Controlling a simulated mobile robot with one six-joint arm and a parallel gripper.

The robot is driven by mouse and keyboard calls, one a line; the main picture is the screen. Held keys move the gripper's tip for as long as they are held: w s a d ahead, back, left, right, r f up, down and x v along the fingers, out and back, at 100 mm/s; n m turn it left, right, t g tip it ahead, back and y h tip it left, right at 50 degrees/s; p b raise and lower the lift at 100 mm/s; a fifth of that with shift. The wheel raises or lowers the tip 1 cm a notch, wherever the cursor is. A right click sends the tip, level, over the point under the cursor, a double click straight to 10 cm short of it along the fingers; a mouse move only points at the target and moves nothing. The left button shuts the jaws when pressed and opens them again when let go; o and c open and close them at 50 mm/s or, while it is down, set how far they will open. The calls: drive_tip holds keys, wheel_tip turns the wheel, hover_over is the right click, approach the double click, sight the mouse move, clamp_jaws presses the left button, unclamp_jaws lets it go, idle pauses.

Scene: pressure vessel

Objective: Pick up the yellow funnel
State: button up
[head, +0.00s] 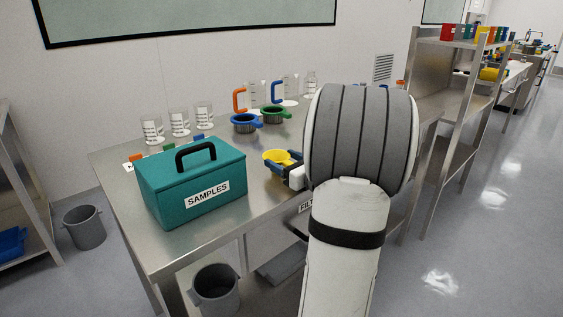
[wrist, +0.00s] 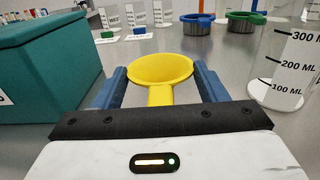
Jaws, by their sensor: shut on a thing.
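The yellow funnel (head: 277,158) is on or just above the steel table, right of the teal SAMPLES box. In the wrist view the funnel (wrist: 160,70) sits between the two blue fingers, its wide mouth facing up and its stem toward my gripper's body. My gripper (head: 284,160) is shut on the funnel; in the wrist view the gripper (wrist: 160,88) has a finger against each side of it. My arm hides part of the table to the right. I cannot tell whether the funnel touches the table.
The teal SAMPLES box (head: 192,187) stands close on the left. A graduated beaker (wrist: 287,68) stands close on the right in the wrist view. A blue-rimmed cup (head: 244,123) and a green-rimmed cup (head: 275,114) stand behind, with several beakers along the back.

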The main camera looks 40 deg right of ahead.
sight(285, 160)
wheel_tip(285, 160, up, 10)
drive_tip(key=shift+s+p, duration=0.1)
drive_tip(key=shift+p, duration=1)
